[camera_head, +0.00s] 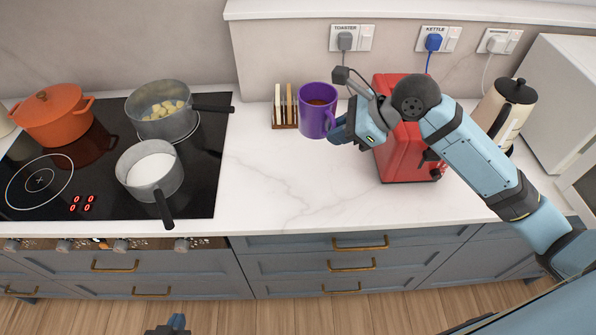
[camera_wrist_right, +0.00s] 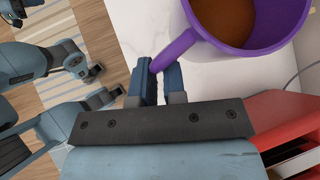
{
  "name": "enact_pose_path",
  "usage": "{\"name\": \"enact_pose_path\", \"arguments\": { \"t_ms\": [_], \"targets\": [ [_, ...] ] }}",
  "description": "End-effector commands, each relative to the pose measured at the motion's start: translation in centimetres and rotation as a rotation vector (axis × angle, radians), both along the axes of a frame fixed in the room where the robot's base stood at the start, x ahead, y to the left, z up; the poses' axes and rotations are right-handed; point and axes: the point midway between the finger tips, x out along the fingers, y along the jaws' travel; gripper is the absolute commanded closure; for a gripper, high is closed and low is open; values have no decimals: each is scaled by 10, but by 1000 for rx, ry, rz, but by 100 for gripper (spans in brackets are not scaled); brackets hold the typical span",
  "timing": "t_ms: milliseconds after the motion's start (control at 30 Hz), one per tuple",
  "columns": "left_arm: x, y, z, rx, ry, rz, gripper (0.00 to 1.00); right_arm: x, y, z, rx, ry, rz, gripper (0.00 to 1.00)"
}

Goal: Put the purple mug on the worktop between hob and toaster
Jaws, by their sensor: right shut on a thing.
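The purple mug (camera_head: 316,112) holds a brown liquid and is upright in the head view. My right gripper (camera_head: 340,130) is shut on its handle. In the right wrist view the mug (camera_wrist_right: 262,45) is at the top right, with its handle between the fingers (camera_wrist_right: 163,82). I cannot tell whether its base touches the worktop (camera_head: 290,185). The black hob (camera_head: 105,200) is on the left and the red toaster (camera_head: 397,150) is on the right, partly behind my right arm. My left gripper (camera_head: 168,325) shows at the bottom edge; its jaw state is unclear.
A toast rack (camera_head: 283,108) stands just left of the mug. On the hob are an orange pot (camera_head: 53,115), a pan of yellow pieces (camera_head: 160,112) and a pan of white contents (camera_head: 149,172). A cream kettle (camera_head: 500,110) stands right. The worktop front is clear.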

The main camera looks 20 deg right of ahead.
Motion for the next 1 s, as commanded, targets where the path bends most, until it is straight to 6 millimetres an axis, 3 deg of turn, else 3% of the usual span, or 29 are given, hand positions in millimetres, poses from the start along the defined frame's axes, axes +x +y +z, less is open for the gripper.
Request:
{"name": "enact_pose_path", "arguments": {
  "t_ms": [167, 700, 1000],
  "targets": [
    [0, 1, -1, 1, 0, 2, 100, -3, -1, -11, 2, 0, 11, 100],
    [2, 2, -2, 3, -3, 2, 100, -2, -2, -137, 2, -2, 8, 100],
    [2, 2, -3, 3, -3, 1, 100, -2, -1, -160, 2, -4, 10, 100]
  ]
}}
